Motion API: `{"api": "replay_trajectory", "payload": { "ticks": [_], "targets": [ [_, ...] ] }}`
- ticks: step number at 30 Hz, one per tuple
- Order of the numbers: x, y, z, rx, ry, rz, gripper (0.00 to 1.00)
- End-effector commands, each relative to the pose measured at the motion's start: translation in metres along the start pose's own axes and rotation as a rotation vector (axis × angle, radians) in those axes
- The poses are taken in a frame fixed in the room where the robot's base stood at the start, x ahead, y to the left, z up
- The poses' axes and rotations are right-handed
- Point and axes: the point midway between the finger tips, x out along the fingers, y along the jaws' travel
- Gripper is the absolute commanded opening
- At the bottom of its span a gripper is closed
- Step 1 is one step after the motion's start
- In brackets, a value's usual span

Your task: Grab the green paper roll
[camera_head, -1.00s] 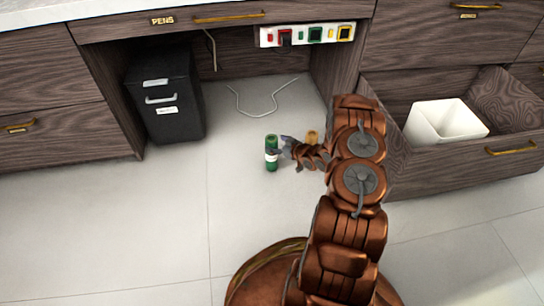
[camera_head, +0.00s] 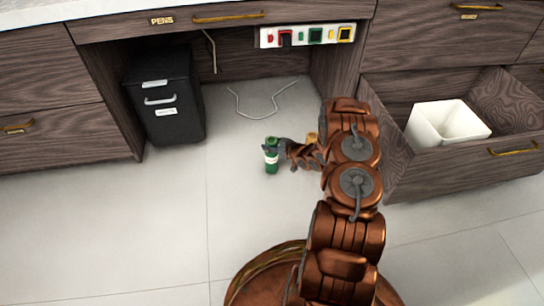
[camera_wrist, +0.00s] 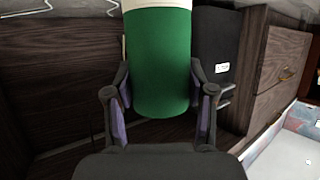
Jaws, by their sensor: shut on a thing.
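The green paper roll (camera_head: 271,163) stands upright on the floor under the desk, green with a pale band. In the wrist view the green roll (camera_wrist: 160,60) fills the upper middle, between the two fingers. My gripper (camera_head: 278,149) reaches it from the right, and its fingers are closed around the roll's upper part. In the wrist view my gripper (camera_wrist: 160,100) has a finger against each side of the roll.
A black file cabinet (camera_head: 165,100) stands to the left under the desk. A white bin (camera_head: 447,122) sits in the open drawer (camera_head: 430,172) at right. A pale cable (camera_head: 262,112) lies behind. The floor at front left is clear.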

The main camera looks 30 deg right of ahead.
Motion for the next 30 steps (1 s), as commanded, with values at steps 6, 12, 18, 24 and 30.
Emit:
{"api": "replay_trajectory", "payload": {
  "ticks": [6,12,18,24,30],
  "targets": [
    [0.000,0.000,0.000,0.000,0.000,0.000,0.07],
    [0.000,0.000,0.000,0.000,0.000,0.000,0.00],
    [0.000,0.000,-0.001,0.000,0.000,0.000,0.00],
    [-0.007,0.000,-0.017,-0.001,0.000,0.000,0.00],
    [-0.024,-0.003,-0.035,0.001,0.000,0.002,0.00]
  ]
}}
